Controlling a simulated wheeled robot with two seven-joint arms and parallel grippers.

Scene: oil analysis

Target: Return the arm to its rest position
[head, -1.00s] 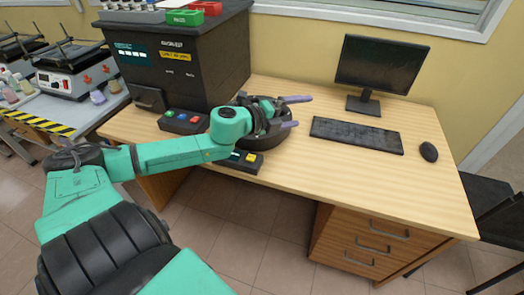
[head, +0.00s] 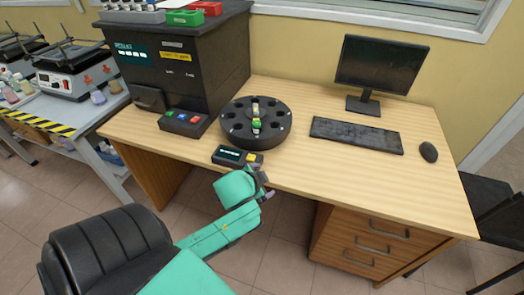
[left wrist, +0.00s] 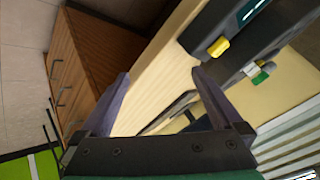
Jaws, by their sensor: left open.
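My left arm shows in the head view, folded low in front of the desk. Its gripper (head: 265,186) is by the desk's front edge, below the small black control box, apart from the carousel. In the left wrist view the gripper's two fingers (left wrist: 160,75) are spread wide with nothing held between them. A black round carousel (head: 236,122) with holes stands on the desk. It holds a vial with a green cap (head: 257,125) and another small light-coloured piece near its centre. My right gripper is in neither view.
The wooden desk (head: 300,170) carries a control box (head: 237,156) with a yellow button, a large black machine (head: 185,65), a button panel (head: 184,122), a monitor (head: 382,72), a keyboard (head: 356,135) and a mouse (head: 428,152). Drawers (head: 365,240) stand under its right side. A black chair is at right.

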